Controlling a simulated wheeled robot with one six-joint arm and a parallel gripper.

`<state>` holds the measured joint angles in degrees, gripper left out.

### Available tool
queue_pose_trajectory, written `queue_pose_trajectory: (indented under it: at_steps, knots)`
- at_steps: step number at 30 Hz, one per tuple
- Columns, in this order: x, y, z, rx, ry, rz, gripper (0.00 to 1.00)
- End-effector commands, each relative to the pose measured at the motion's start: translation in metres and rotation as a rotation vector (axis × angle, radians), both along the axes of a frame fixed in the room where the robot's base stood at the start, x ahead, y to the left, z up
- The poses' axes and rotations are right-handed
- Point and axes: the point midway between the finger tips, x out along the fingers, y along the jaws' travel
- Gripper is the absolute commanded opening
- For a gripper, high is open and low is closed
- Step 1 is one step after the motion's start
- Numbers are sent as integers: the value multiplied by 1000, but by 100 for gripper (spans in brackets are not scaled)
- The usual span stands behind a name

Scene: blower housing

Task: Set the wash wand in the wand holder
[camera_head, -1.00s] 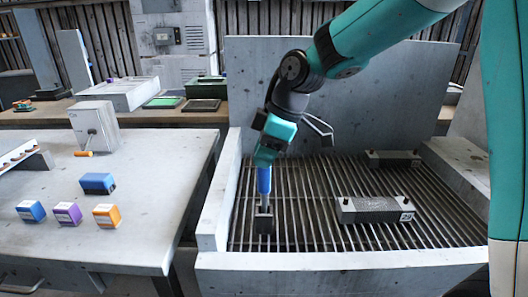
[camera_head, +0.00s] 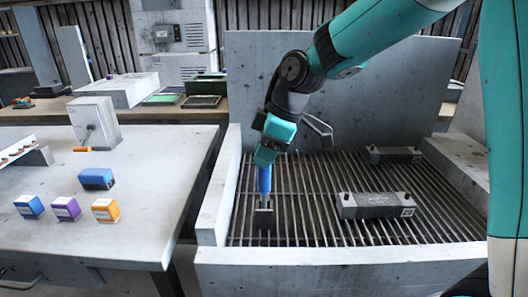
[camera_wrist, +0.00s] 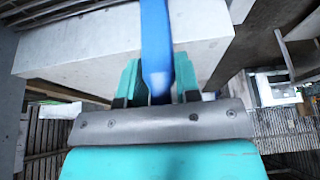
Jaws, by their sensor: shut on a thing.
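The wash wand (camera_head: 264,179) has a blue handle and a thin grey lower end. My gripper (camera_head: 267,156) is shut on the wand's upper part and holds it almost upright over the left side of the grate. A small dark block (camera_head: 263,220), which looks like the wand holder, stands on the grate right below the wand. The wand's lower end meets the block's top in the picture; I cannot tell whether it is inside. In the wrist view the blue wand (camera_wrist: 156,40) runs between the teal fingers of my gripper (camera_wrist: 158,88). The holder cannot be made out there.
Two dark finned blocks (camera_head: 375,206) (camera_head: 395,155) lie on the grate (camera_head: 310,190) to the right. A pale low wall (camera_head: 219,205) edges the grate's left side. The left table (camera_head: 150,170) carries several small coloured boxes and a grey box (camera_head: 95,122).

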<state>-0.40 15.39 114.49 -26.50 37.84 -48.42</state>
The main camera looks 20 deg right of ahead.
Motion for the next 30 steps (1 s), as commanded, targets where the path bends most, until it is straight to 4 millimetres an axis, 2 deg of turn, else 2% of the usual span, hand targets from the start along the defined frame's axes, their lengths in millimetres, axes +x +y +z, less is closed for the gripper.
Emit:
queue_pose_trajectory:
  at_steps: [4,5,8,9,16,20,23,30]
  knots:
    - [0,0,0,0,-2,1,0]
    - [0,0,0,0,-1,0,35]
    - [0,0,0,0,-1,0,58]
    - [0,0,0,0,0,0,60]
    - [0,0,0,0,0,0,60]
    - [-1,-3,8,0,-2,-1,60]
    - [-2,-9,23,0,-5,-2,60]
    - [-11,-30,79,0,-6,-4,60]
